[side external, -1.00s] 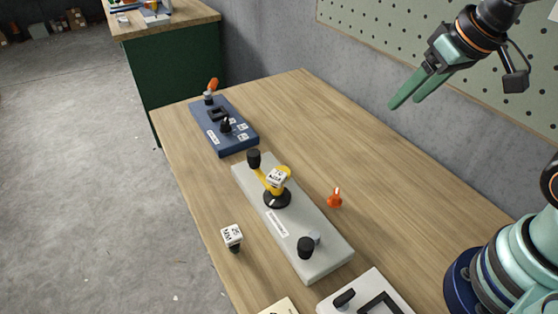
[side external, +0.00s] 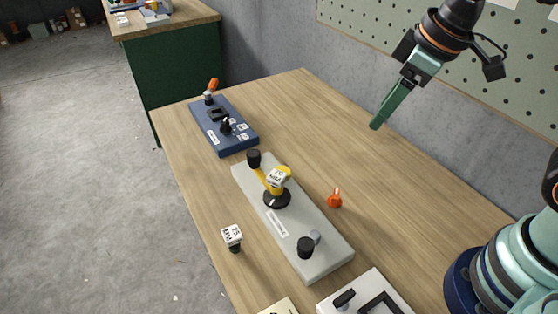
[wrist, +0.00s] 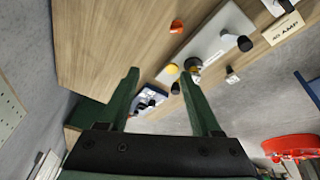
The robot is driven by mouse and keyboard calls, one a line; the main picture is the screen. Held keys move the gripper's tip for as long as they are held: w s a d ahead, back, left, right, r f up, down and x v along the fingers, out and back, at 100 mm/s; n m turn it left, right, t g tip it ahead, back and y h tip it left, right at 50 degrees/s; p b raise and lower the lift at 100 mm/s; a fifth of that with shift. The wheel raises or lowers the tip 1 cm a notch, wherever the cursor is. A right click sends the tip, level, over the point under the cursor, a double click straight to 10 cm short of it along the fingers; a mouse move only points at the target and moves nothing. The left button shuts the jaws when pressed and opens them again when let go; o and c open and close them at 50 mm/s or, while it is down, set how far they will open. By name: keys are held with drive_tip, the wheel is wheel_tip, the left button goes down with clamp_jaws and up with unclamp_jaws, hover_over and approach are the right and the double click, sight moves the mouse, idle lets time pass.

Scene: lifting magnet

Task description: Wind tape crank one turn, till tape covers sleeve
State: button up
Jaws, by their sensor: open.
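The grey plate (side external: 312,238) on the wooden table carries a yellow crank (side external: 266,179) on a round black base, with a black knob (side external: 254,158) at its far end. A white labelled block sits at the crank's hub. A black cylinder (side external: 305,247) and a small grey peg (side external: 315,236) stand at the plate's near end. My gripper (side external: 377,124) is in the air to the right of the plate, above the table, touching nothing. In the wrist view its two green fingers (wrist: 165,82) are apart and empty, with the grey plate (wrist: 207,45) beyond them. Which part is the tape or sleeve I cannot tell.
A small orange piece (side external: 334,198) lies right of the plate. A blue fixture (side external: 222,128) stands behind it. A labelled white block (side external: 232,235) stands to the left. Another pale fixture (side external: 366,296) is at the front. The table's back right is clear.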

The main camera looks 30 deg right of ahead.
drive_tip(key=s+a+f+n+g, duration=0.2)
drive_tip(key=a+f+n, duration=0.2)
drive_tip(key=a+n, duration=0.55)
drive_tip(key=n+g, duration=0.2)
drive_tip(key=n, duration=0.3)
hover_over(306, 243)
wheel_tip(306, 243, down, 3)
drive_tip(key=shift+m+h, duration=0.25)
drive_tip(key=shift+h, duration=0.15)
wheel_tip(306, 243, down, 12)
drive_tip(key=shift+r, duration=0.2)
clamp_jaws()
